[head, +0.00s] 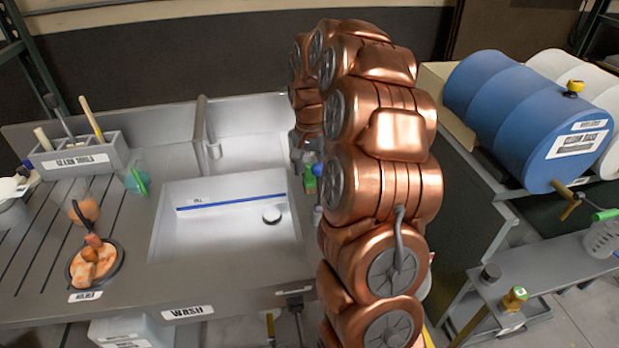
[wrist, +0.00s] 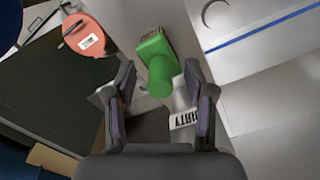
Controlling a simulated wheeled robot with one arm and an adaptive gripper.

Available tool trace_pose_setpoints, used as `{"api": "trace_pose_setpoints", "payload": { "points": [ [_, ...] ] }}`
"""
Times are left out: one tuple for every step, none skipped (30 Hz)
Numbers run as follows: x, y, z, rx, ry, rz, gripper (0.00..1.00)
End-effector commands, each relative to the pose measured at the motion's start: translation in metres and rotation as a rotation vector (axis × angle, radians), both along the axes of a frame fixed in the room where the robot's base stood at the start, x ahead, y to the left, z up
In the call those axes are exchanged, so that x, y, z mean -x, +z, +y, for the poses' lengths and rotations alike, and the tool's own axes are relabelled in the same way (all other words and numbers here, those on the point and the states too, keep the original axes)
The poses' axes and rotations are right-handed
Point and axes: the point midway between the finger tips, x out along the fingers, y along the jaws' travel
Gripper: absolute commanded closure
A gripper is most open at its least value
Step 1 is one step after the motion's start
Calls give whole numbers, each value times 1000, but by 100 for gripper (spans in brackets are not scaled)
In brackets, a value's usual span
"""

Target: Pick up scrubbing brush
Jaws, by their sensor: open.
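The scrubbing brush (wrist: 157,62) shows in the wrist view with a green body, a rounded green knob facing me and brown bristles at its far end. My gripper (wrist: 160,80) is open, with one finger on each side of the brush's knob. I see no finger clearly touching it. In the head view my copper arm hides most of my gripper. A small green patch (head: 310,180) shows beside the arm, and I cannot tell for sure whether it is the brush.
The wash sink (head: 225,225) lies left of my arm. A "DIRTY" label (wrist: 187,119) shows near the right finger, and a salmon-coloured round thing (wrist: 90,37) lies at upper left. A holder with an orange-smeared item (head: 95,262) and a tool caddy (head: 80,157) stand on the left counter. A blue drum (head: 520,115) is at right.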

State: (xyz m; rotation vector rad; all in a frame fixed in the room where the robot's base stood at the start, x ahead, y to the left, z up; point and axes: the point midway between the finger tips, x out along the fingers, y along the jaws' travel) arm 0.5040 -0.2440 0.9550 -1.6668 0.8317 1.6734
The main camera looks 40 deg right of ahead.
Motion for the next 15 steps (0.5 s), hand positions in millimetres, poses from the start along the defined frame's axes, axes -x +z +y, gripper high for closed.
{"api": "trace_pose_setpoints", "payload": {
  "points": [
    [0, -2, 0, -1, 0, 1, 46],
    [0, -3, 0, 0, 0, 0, 46],
    [0, -3, 0, 0, 0, -1, 46],
    [0, -3, 0, 0, 0, -1, 46],
    [0, -3, 0, 0, 0, -1, 46],
    [0, -3, 0, 1, 0, -2, 46],
    [0, -3, 0, 1, 0, -2, 46],
    [0, -3, 0, 1, 0, -2, 48],
    [0, -3, 0, 0, 0, -3, 52],
    [0, -3, 0, 0, 0, -3, 56],
    [0, -3, 0, 0, 0, -3, 59],
    [0, -3, 0, 0, 1, -3, 63],
    [0, -3, 0, 0, 0, -3, 66],
    [0, -3, 0, 0, 1, -3, 69],
    [0, -3, 0, 0, 1, -3, 73]
  ]
}}
